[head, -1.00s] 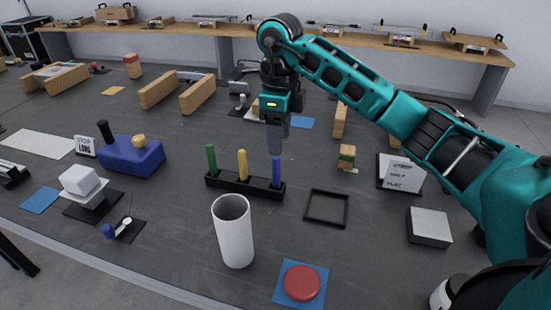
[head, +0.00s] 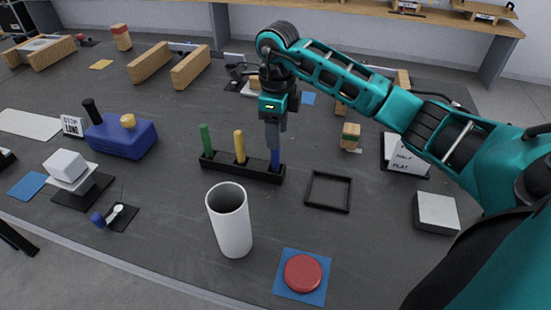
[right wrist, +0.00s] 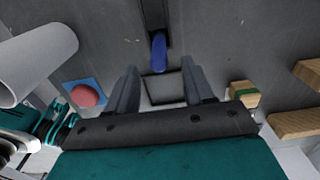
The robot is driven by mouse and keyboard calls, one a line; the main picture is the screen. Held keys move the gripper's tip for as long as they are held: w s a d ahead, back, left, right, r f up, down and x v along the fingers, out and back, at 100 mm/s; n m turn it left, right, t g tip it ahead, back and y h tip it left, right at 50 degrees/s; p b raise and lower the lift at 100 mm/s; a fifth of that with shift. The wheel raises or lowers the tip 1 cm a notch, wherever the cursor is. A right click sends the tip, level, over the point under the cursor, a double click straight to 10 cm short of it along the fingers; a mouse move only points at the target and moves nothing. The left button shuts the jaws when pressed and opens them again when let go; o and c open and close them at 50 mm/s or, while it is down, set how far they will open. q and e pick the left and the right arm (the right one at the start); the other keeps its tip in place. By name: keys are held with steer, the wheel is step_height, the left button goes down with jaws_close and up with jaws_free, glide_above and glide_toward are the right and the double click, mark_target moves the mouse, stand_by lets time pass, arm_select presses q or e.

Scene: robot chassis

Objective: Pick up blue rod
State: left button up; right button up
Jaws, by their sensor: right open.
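The blue rod (head: 275,158) stands upright in the right end of a black holder (head: 230,171), beside a yellow rod (head: 239,146) and a green rod (head: 205,139). My right gripper (head: 274,143) points down over the blue rod and hides its upper part in the head view. In the right wrist view the blue rod (right wrist: 158,52) shows ahead of the open fingers of my right gripper (right wrist: 159,82), roughly centred between them. I cannot tell whether the fingertips reach around the rod. My left gripper is not in view.
A white cylinder (head: 231,222) stands in front of the holder. A black square frame (head: 327,191) lies to its right, and a red disc on a blue square (head: 302,273) lies nearer. A wooden block (head: 350,137) stands farther right.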

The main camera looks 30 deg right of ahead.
mark_target(275, 159)
step_height(275, 159, down, 5)
steer(key=shift+w+a+f, duration=0.1)
steer(key=shift+c, duration=0.4)
jaws_close()
